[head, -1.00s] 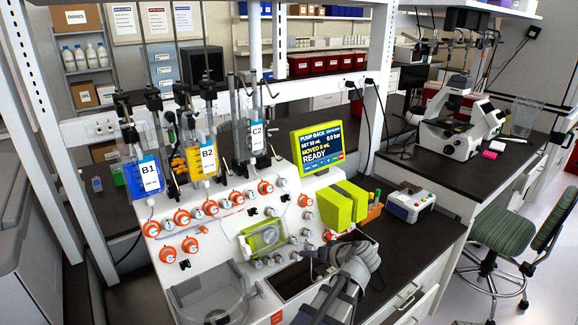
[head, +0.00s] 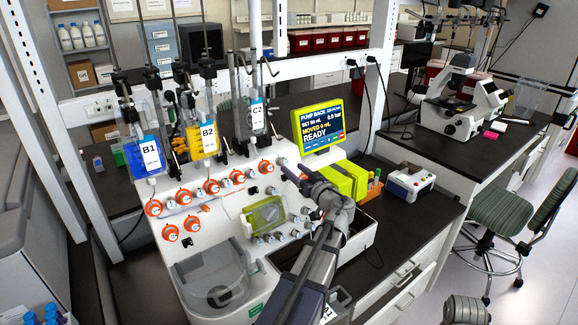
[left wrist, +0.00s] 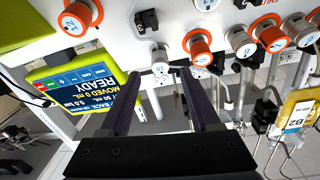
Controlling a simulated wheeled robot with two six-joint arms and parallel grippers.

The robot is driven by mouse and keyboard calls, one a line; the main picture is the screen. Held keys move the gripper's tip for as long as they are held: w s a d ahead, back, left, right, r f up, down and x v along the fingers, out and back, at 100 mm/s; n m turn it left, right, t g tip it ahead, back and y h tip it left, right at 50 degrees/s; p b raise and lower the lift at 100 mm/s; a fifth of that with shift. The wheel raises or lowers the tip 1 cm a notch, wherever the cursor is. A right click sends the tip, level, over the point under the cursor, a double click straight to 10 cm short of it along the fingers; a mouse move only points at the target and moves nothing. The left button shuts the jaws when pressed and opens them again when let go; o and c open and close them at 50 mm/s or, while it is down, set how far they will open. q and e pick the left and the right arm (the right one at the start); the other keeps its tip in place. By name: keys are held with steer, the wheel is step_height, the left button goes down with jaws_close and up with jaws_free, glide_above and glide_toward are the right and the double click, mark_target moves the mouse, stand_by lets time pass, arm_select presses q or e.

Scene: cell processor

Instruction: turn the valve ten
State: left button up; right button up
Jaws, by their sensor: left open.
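The white cell processor (head: 235,232) carries rows of orange and grey valve knobs on its sloped face. My left gripper (head: 288,175) is over the right end of the upper knob row, below the screen. In the left wrist view my left gripper (left wrist: 155,78) is open, with its two dark fingers pointing at the panel. A small grey knob (left wrist: 160,63) shows between the fingertips. Orange knobs (left wrist: 197,44) stand to the right of it, and another orange knob (left wrist: 77,17) is at upper left. I cannot read which knob is number ten.
The green-framed screen (head: 320,125) reads "PUMP BACK" and "READY" and stands close to the gripper. Bags B1 (head: 148,155), B2 (head: 207,137) and C2 (head: 257,115) hang behind the panel.

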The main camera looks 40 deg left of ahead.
mark_target(287, 163)
arm_select(q)
steer(key=shift+x, duration=1.95)
jaws_close()
